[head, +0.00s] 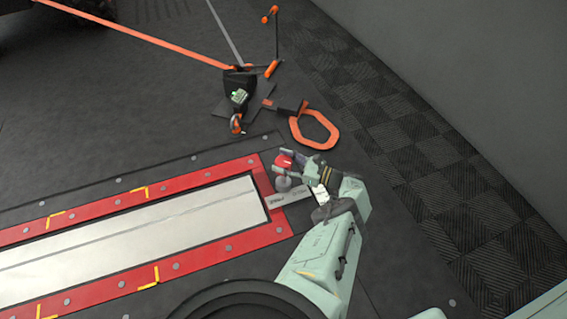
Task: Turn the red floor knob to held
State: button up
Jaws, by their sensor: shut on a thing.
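The red floor knob (284,162) stands on a round grey base (283,184) at the right end of the red-framed dyno bed. My gripper (285,162) reaches it from the right and is shut on it, with a finger on each side. The fingers and wrist hide part of the knob. A grey label plate (288,197) with dark markings lies on the floor plate beside the base. The markings are too small to read, so I cannot tell the knob's setting.
A black anchor block (238,82) with an orange strap (150,38) stands beyond the knob. An orange loop (315,130) lies on the floor behind my wrist. A grey wall (450,80) rises at the right; patterned floor tiles (420,150) before it are clear.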

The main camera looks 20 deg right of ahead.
jog(key=o, duration=1.2)
jog(key=shift+r, duration=0.15)
jog(key=shift+w+d+r, duration=0.1)
jog(key=shift+w+r, duration=0.05)
jog(key=shift+r, duration=4.75)
jog(key=shift+a, duration=0.2)
